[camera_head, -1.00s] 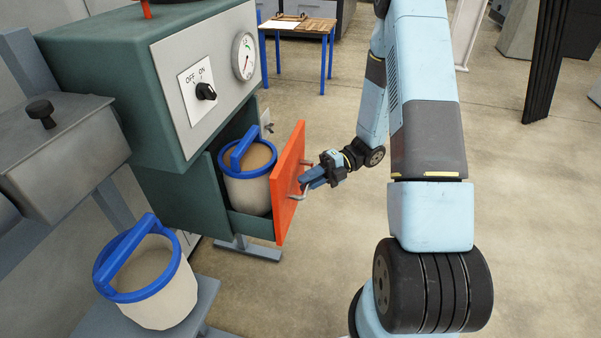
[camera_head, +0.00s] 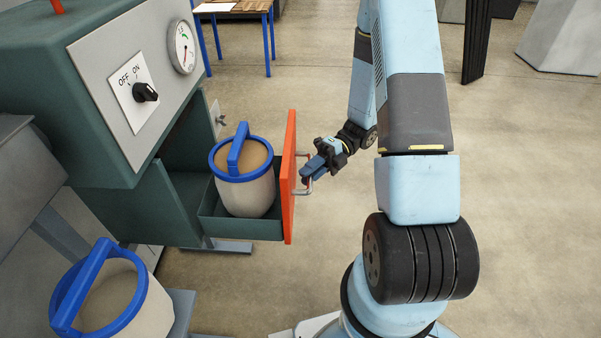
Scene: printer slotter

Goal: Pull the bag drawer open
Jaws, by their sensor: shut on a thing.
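The bag drawer (camera_head: 289,180) has an orange-red front and a green tray, and it stands well out of the green machine (camera_head: 75,75). A beige bag with a blue rim and handle (camera_head: 246,190) sits upright in the drawer. My gripper (camera_head: 308,173) is shut on the metal drawer handle (camera_head: 301,186) on the outer side of the front. The fingers hide part of the handle.
A second beige bag with a blue handle (camera_head: 110,295) stands on a grey stand (camera_head: 182,312) at the lower left. The machine's front has an OFF/ON knob (camera_head: 145,92) and a gauge (camera_head: 182,47). A blue-legged table (camera_head: 268,42) is at the back.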

